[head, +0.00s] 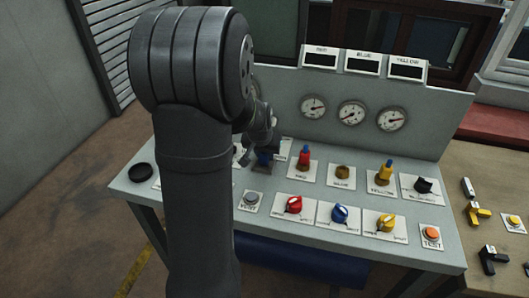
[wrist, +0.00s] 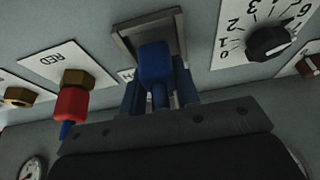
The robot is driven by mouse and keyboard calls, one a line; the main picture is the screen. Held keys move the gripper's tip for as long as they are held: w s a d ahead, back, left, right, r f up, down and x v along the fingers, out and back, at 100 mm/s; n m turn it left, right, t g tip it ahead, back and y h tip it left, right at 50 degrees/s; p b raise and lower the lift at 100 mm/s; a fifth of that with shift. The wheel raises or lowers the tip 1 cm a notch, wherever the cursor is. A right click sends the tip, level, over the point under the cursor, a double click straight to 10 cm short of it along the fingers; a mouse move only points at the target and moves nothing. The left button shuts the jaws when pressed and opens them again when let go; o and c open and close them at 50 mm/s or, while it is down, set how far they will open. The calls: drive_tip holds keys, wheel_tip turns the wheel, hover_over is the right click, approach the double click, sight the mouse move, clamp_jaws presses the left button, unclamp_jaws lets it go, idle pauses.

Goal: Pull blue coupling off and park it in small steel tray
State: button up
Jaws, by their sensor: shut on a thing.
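The blue coupling (wrist: 155,64) is between the two fingers of my gripper (wrist: 158,92), which is shut on it. In the wrist view it overlaps the small steel tray (wrist: 121,40), a square shallow tray with a raised rim. I cannot tell whether the coupling touches the tray floor. In the head view my gripper (head: 263,153) is low over the panel, left of the red coupling (head: 304,156), and my arm partly hides this area. The brass fitting marked blue (head: 343,172) is bare.
The red coupling also stands beside the gripper in the wrist view (wrist: 70,103). A numbered dial with a black knob (wrist: 268,42) is on the tray's other side. The yellow coupling (head: 385,171) and the red, blue and yellow valve handles (head: 340,213) are further right. Gauges (head: 351,113) line the back panel.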

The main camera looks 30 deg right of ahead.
drive_tip(key=shift+s+f, duration=0.1)
drive_tip(key=shift+f, duration=0.65)
drive_tip(key=shift+a+f, duration=0.1)
drive_tip(key=shift+f, duration=0.15)
drive_tip(key=o, duration=1)
drive_tip(key=shift+s, duration=0.1)
drive_tip(key=shift+a+r, duration=0.1)
drive_tip(key=shift+r, duration=0.35)
drive_tip(key=shift+o, duration=0.7)
drive_tip(key=v, duration=1.7)
drive_tip(key=shift+r, duration=0.15)
drive_tip(key=x, duration=1.6)
drive_tip(key=shift+f, duration=0.2)
